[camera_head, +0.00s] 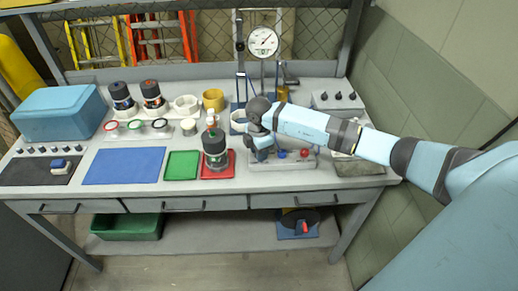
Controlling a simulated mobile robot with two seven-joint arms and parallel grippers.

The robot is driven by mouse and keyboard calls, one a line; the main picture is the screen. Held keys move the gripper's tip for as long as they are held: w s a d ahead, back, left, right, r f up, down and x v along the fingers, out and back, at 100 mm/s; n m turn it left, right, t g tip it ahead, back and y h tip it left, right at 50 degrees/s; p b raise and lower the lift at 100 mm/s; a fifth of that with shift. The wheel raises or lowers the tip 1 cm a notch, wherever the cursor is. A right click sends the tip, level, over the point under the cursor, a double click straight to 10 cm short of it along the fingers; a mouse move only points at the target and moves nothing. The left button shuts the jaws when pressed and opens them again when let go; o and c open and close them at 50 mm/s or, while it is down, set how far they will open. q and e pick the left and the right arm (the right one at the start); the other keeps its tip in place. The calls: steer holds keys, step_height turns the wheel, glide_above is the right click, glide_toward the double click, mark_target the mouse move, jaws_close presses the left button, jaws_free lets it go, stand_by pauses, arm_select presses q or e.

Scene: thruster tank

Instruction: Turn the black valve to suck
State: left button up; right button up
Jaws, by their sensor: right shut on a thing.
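My right arm comes in from the right and its gripper (261,153) points down at the left end of a grey valve panel (290,163) on the workbench. The gripper is shut on the black valve, which is mostly hidden behind the fingers, so its angle cannot be told. A blue knob (282,154) and a red knob (305,153) show on the panel to the right of the gripper. My left gripper is not in view.
A red tray (228,172) with a thruster (215,148) on it stands just left of the panel. A pressure gauge (263,42) on a stand rises behind the gripper. A green mat (181,165) and blue mat (123,166) lie bare at left.

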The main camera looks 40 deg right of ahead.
steer(key=shift+m, duration=0.4)
steer(key=o, duration=0.9)
step_height(320, 180, up, 14)
steer(key=shift+f+b, duration=0.1)
steer(key=shift+b, duration=0.35)
